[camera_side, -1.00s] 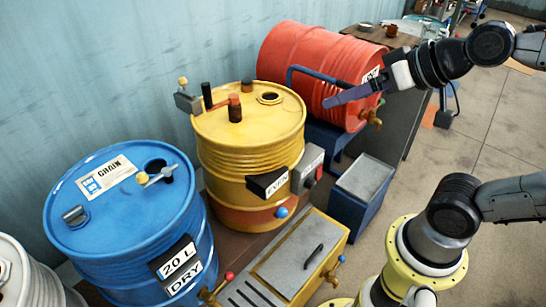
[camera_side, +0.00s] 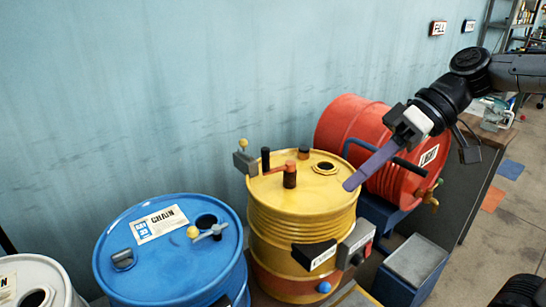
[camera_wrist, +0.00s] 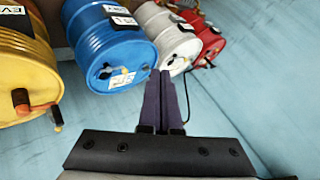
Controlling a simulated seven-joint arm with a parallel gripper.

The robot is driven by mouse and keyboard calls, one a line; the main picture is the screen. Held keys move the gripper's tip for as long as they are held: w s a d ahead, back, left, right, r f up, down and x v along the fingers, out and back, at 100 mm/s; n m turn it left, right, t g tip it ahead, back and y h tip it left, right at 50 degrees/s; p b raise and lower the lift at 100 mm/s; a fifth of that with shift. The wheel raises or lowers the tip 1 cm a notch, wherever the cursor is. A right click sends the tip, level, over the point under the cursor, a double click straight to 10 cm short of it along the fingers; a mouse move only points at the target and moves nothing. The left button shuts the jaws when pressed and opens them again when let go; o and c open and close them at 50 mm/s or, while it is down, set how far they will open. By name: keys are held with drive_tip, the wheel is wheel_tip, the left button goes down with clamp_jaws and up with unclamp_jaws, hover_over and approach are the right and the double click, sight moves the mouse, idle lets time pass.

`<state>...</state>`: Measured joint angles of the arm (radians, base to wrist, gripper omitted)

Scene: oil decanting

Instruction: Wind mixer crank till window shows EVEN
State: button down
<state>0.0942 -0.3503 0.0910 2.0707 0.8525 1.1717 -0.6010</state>
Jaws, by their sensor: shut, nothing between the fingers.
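The yellow drum (camera_side: 300,225) stands upright in the middle of the side view. On its lid is the mixer crank (camera_side: 273,170), an orange arm with a black upright handle and a dark hub with an orange cap. The crank also shows at the left of the wrist view (camera_wrist: 24,103). A black window box (camera_side: 314,257) on the drum's front bears a white label; in the wrist view its visible letters read "EV", the rest cut off. My gripper (camera_side: 348,185) has its purple fingers shut and empty, apart from the crank, overlapping the drum's right rim in the side view.
A blue drum (camera_side: 165,265) stands left of the yellow one. A red drum (camera_side: 350,125) lies on its side behind my gripper. A bluish wall is behind.

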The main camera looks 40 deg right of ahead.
drive_tip(key=w+d+f+m+t+y, duration=0.1)
drive_tip(key=w+d+m+t+y, duration=0.15)
drive_tip(key=w, duration=1.05)
drive_tip(key=w+d+m+t+y, duration=0.2)
drive_tip(key=w+d+y, duration=0.2)
drive_tip(key=w, duration=0.8)
drive_tip(key=w+d+f+m+t+h, duration=0.15)
drive_tip(key=w+d+f+m, duration=0.25)
drive_tip(key=d+f, duration=0.45)
drive_tip(key=w+d+f+m+t+h, duration=0.1)
drive_tip(key=w+d+f+m+t, duration=0.4)
drive_tip(key=f, duration=0.6)
drive_tip(key=w+a+n+g, duration=0.1)
drive_tip(key=w+a, duration=0.4)
drive_tip(key=w, duration=0.1)
drive_tip(key=shift+w+a+n+g, duration=0.25)
drive_tip(key=shift+a+n+g, duration=0.05)
drive_tip(key=shift+n+g, duration=0.1)
drive_tip(key=shift+s+a+r+n+g+y, duration=0.15)
drive_tip(key=shift+s+n+g+y, duration=0.25)
drive_tip(key=shift+n+g+y, duration=0.5)
drive_tip(key=s+d+n+g+y, duration=0.1)
drive_tip(key=s+n+g+y, duration=0.1)
drive_tip(key=s, duration=0.4)
drive_tip(key=shift+d+n+g, duration=0.3)
drive_tip(key=shift+n+g, duration=0.15)
drive_tip(key=shift+g, duration=0.75)
